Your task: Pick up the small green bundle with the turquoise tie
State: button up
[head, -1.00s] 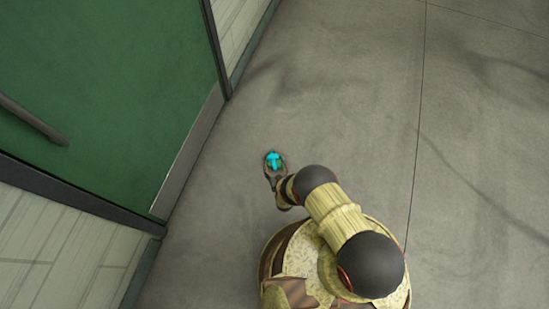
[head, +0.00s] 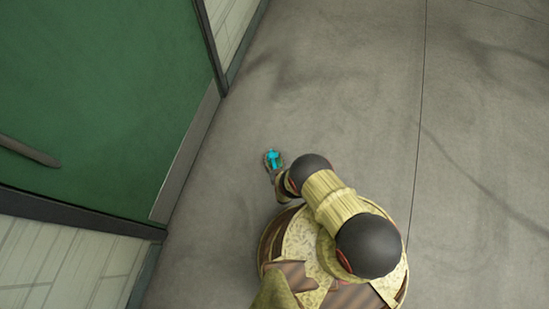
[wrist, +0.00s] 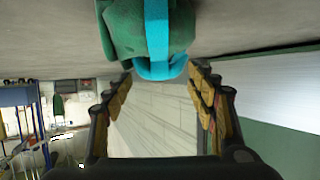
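The small green bundle (wrist: 124,30) with its turquoise tie (wrist: 157,38) is close in the wrist view, cut off by the top edge. In the head view its turquoise tie (head: 272,160) shows at the end of my arm, near the floor. My gripper (wrist: 160,72) has its two fingers spread apart, one at each side of the bundle's near end. The fingertips are very close to the bundle's edges; I cannot tell whether they touch it. The bundle's far part is hidden.
A green door (head: 110,90) with a metal strip stands at the left, beside pale panelled wall (head: 70,265). Open grey floor (head: 340,80) lies ahead and to the right. The wrist view shows cluttered shelving (wrist: 50,110) far off at left.

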jog(key=c, duration=1.4)
grip_shut()
